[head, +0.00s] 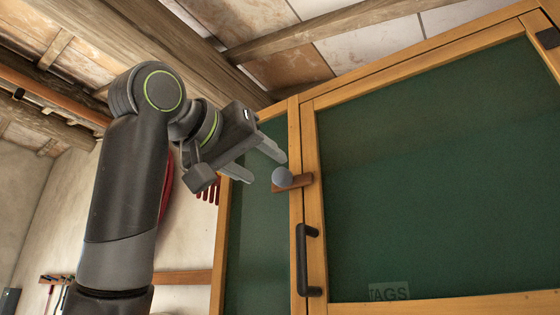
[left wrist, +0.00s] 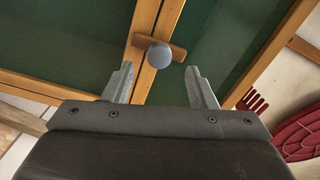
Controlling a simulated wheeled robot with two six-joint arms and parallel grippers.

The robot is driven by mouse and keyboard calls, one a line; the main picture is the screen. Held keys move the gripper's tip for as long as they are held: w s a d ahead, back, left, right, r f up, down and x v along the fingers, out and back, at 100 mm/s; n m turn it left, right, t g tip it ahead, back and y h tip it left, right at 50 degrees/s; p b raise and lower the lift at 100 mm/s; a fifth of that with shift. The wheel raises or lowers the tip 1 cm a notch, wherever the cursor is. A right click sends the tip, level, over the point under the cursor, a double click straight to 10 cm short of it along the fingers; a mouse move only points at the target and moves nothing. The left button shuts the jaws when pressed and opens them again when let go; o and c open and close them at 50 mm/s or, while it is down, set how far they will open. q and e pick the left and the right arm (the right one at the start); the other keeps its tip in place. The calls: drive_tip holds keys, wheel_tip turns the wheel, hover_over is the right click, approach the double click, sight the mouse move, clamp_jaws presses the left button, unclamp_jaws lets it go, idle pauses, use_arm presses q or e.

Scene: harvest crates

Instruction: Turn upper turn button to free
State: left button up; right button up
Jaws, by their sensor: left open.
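The upper turn button (head: 292,181) is a small brown wooden bar with a round grey knob on the cabinet's wooden frame. In the head view it lies nearly level across the seam between the door and the frame post. My left gripper (head: 264,168) is open and empty, just left of the button, its fingers pointing at it. In the left wrist view the button (left wrist: 175,51) shows ahead, beyond and between the two open fingertips (left wrist: 162,77), apart from them. The cabinet door (head: 420,170) has a green panel and looks closed. My right gripper is not in view.
A black door handle (head: 304,260) sits on the door's edge below the button. Ceiling beams (head: 310,32) run above. A red rack (left wrist: 252,101) and a red round object (left wrist: 300,134) show on the wall beside the cabinet. Tools hang at lower left.

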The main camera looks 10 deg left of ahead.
sight(278, 175)
use_arm(q)
drive_tip(key=p+x, duration=0.2)
drive_tip(key=x, duration=0.3)
drive_tip(key=shift+s+d+r, duration=0.1)
drive_tip(key=shift+r, duration=0.05)
drive_tip(key=shift+w+p, duration=0.35)
drive_tip(key=shift+w, duration=0.15)
drive_tip(key=shift+w+d, duration=0.2)
drive_tip(key=shift+w, duration=0.05)
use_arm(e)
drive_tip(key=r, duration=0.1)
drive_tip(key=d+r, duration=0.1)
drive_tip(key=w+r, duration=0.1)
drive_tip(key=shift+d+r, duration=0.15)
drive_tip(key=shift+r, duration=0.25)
use_arm(q)
drive_tip(key=shift+s, duration=0.1)
drive_tip(key=c, duration=1)
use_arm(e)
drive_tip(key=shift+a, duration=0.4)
